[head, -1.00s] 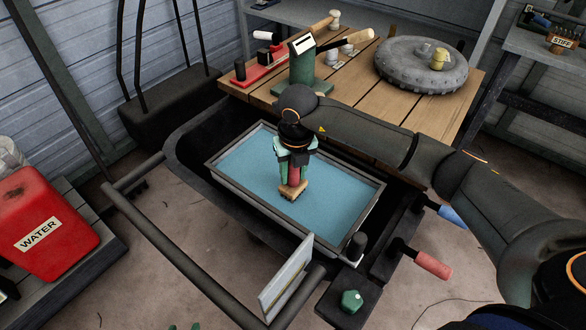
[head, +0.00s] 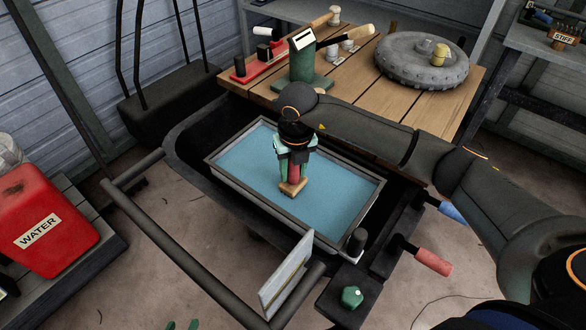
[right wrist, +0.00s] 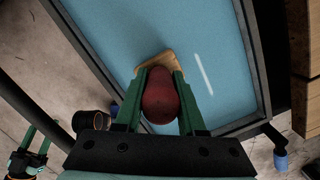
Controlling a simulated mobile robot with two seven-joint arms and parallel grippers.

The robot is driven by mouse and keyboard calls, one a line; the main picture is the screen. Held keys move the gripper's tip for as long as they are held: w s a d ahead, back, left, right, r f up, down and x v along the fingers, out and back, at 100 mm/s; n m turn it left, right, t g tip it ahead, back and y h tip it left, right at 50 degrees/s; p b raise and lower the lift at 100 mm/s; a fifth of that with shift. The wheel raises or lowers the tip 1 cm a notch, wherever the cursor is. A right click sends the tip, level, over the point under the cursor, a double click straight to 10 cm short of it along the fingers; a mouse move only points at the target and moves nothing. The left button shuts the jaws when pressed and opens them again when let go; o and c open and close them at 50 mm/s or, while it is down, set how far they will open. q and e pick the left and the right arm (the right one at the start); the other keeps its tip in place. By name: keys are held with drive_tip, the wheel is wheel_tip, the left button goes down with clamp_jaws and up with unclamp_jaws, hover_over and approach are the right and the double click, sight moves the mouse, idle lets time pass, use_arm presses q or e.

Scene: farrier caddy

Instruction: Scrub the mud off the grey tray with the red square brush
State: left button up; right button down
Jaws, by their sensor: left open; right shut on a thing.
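The tray (head: 345,219) has a grey rim and a flat blue inside, and it sits in a black cart. No mud shows on the visible blue part; a thin pale streak lies right of the brush in the right wrist view. My right gripper (head: 294,165) is shut on the red handle of the brush (right wrist: 160,96). The brush's pale wooden block (head: 293,188) is low over the tray's middle; its bristles are mostly hidden, and I cannot tell whether they touch. My left gripper (right wrist: 32,150) is open and empty, away from the tray; only its green tips show in the head view (head: 182,325).
A wooden table (head: 345,95) behind holds a green stand (head: 303,68), a red rack and a grey round tyre-like disc (head: 420,64). A cart handle bar (head: 185,255) and an upright panel (head: 286,275) stand in front. A red water can (head: 40,225) is at left.

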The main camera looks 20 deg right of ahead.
drive_tip(key=shift+f, duration=0.4)
drive_tip(key=shift+s+d, duration=0.1)
drive_tip(key=shift+s, duration=0.05)
drive_tip(key=shift+s+d+r, duration=0.1)
drive_tip(key=shift+s+d, duration=0.05)
drive_tip(key=shift+s, duration=0.05)
drive_tip(key=shift+s+d+p, duration=0.3)
drive_tip(key=shift+s+d, duration=0.05)
drive_tip(key=shift+s, duration=0.25)
drive_tip(key=shift+s+d+p, duration=0.3)
drive_tip(key=shift+s+d, duration=0.05)
drive_tip(key=shift+s, duration=0.45)
drive_tip(key=shift+d, duration=0.1)
drive_tip(key=shift+s+d+p, duration=0.3)
drive_tip(key=shift+s+d, duration=0.15)
drive_tip(key=shift+s, duration=0.35)
drive_tip(key=shift+s+d, duration=0.3)
drive_tip(key=shift+s, duration=0.2)
drive_tip(key=shift+s+d, duration=0.25)
drive_tip(key=shift+s, duration=0.2)
